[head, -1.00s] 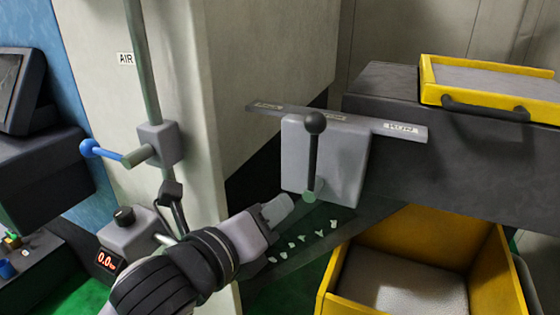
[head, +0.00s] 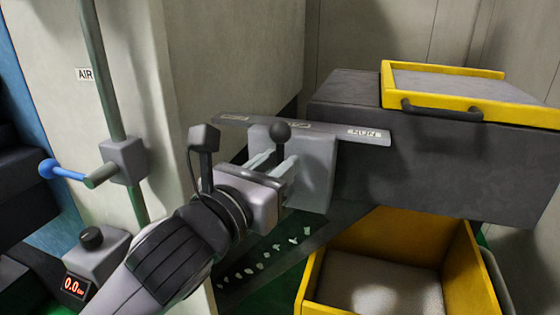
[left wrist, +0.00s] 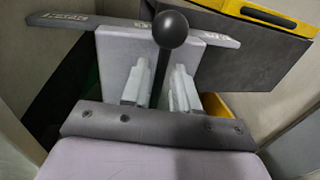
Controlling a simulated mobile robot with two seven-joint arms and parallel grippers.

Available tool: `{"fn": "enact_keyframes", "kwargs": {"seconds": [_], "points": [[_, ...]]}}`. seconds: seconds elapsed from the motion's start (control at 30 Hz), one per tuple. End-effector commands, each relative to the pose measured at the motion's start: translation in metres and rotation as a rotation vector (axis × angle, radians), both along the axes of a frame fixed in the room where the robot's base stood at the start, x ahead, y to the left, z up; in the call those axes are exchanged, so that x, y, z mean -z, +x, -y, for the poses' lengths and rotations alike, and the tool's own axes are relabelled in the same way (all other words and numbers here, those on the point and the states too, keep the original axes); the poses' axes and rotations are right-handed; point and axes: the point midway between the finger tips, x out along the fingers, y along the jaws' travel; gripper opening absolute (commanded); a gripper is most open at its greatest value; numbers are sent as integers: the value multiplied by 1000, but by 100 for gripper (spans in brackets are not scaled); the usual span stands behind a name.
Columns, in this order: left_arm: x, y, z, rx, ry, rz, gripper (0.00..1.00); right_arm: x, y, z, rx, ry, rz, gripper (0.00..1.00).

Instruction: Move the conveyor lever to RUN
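The conveyor lever (head: 280,133) is a dark rod with a black ball knob, standing upright in front of a grey box (head: 316,165). A label bar (head: 335,130) runs along the top of the box, with RUN at its right end. My left gripper (head: 274,163) is at the lever with its fingers apart. In the left wrist view the lever knob (left wrist: 170,29) rises between the two fingers (left wrist: 158,88), with the rod between them. I see gaps beside the rod, so the fingers do not look closed on it. My right gripper is not in view.
A yellow-rimmed tray (head: 440,112) with a black handle sits on the dark conveyor housing (head: 420,165) at the right. A yellow bin (head: 312,285) stands below. At the left are an AIR pipe (head: 98,60) with a blue-handled valve (head: 65,172) and a small display box (head: 92,255).

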Motion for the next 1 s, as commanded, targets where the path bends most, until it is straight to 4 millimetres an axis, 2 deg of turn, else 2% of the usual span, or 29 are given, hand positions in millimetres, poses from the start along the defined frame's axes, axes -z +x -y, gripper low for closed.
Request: {"fn": "enact_keyframes", "kwargs": {"seconds": [0.2, 0.47, 0.57, 0.83, 1.0], "points": [[0, 10, 6, 0, -1, 0, 29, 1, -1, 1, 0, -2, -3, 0], [0, 11, 6, 0, -1, 0, 29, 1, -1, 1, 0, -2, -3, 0], [0, 11, 6, 0, -1, 0, 0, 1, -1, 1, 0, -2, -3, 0], [-1, 11, 6, 0, 5, 2, 0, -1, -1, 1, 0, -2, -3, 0], [-3, 13, 8, -1, 41, 11, 0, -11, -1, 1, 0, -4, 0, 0]]}}
